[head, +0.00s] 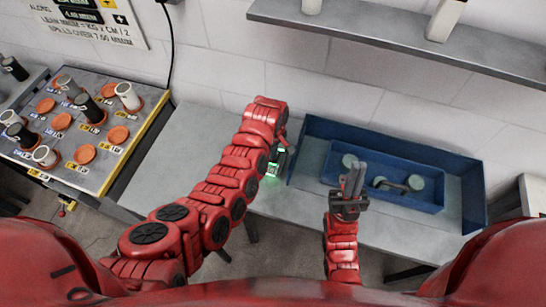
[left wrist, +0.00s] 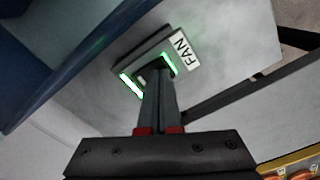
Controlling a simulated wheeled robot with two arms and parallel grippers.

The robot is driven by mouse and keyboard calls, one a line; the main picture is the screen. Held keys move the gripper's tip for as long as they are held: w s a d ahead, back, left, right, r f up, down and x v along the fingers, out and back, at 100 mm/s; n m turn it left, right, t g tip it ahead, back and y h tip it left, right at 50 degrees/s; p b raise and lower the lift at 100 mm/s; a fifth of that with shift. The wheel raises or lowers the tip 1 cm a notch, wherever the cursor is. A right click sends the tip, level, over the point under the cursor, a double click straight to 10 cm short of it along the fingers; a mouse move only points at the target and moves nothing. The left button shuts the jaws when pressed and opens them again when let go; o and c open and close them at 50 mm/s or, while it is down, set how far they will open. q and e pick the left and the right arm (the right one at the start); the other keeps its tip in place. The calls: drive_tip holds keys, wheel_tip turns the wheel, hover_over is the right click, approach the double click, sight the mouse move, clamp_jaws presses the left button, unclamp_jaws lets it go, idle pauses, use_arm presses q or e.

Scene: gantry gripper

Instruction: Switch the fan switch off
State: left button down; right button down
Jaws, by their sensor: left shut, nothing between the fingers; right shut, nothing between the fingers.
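The fan switch (left wrist: 148,48) is a dark box with two glowing green strips and a white FAN label (left wrist: 185,48) beside it in the left wrist view. In the head view its green glow (head: 271,171) shows beside my left gripper (head: 281,150), which hides much of it. My left gripper (left wrist: 157,80) is shut and empty, with its fingertips over the switch, between the green strips. I cannot tell whether they touch it. The rocker is mostly hidden, so its position is unclear.
A large blue tray (head: 470,208) with a smaller blue bin (head: 430,201) inside stands right of the switch on the grey table (head: 185,142). A board (head: 135,135) with orange discs and several cylinders is at left. A shelf (head: 390,37) runs along the wall.

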use_arm(q)
drive_tip(key=shift+f, duration=0.3)
drive_tip(key=shift+r, duration=0.15)
drive_tip(key=shift+r+p, duration=0.5)
drive_tip(key=shift+r, duration=0.85)
drive_tip(key=shift+r+p, duration=0.6)
drive_tip(key=shift+r, duration=1.45)
